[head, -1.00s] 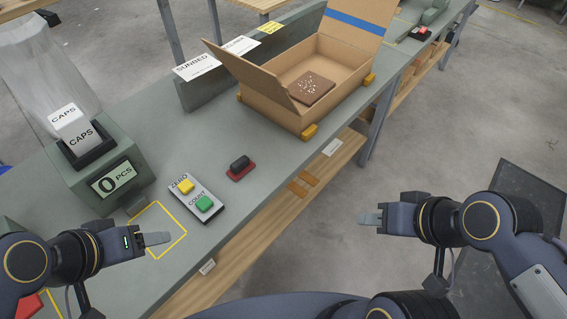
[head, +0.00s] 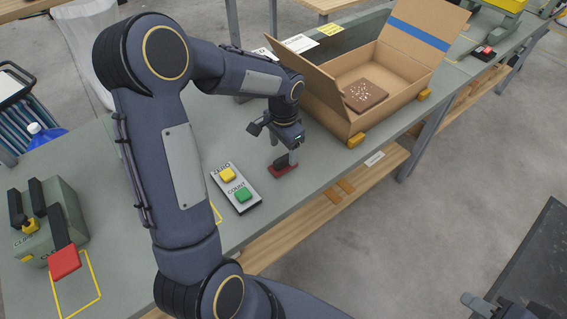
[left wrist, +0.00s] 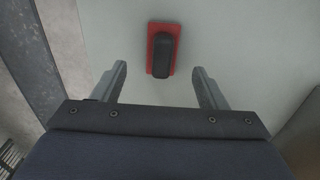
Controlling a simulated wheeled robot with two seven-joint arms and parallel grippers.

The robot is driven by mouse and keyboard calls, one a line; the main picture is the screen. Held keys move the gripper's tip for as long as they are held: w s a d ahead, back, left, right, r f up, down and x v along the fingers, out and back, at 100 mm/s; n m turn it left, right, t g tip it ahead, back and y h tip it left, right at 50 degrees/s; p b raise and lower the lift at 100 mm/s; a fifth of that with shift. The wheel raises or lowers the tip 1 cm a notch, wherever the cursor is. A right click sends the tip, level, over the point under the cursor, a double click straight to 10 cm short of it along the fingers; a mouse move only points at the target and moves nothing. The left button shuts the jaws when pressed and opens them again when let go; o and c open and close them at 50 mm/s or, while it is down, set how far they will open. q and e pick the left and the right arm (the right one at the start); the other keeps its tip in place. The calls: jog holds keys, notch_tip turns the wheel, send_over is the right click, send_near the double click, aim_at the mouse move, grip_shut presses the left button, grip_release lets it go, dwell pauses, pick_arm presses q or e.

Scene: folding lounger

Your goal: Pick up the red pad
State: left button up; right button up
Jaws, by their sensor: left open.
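The red pad (head: 282,170) is a small flat red plate with a black grip on top. It lies on the grey-green bench (head: 330,185) between the button panel and the cardboard box. My left gripper (head: 285,158) points down over it and partly hides the pad in the head view. In the left wrist view the pad (left wrist: 151,62) lies just beyond the fingertips, roughly centred between them. The left gripper's fingers (left wrist: 159,68) are apart with nothing between them. My right gripper (head: 480,304) shows only partly at the lower right, away from the bench.
An open cardboard box (head: 335,112) holding a brown block (head: 365,95) stands behind and right of the pad. A panel with yellow and green buttons (head: 235,190) lies to the left. A green device with a red-ended lever (head: 65,262) stands at far left.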

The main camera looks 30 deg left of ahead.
aim_at(283, 158)
pick_arm(q)
notch_tip(283, 158, down, 6)
jog(key=shift+w+a+r+p, duration=0.1)
jog(key=shift+p, duration=0.25)
jog(key=c, duration=1.1)
notch_tip(283, 158, up, 10)
jog(key=shift+r, duration=0.1)
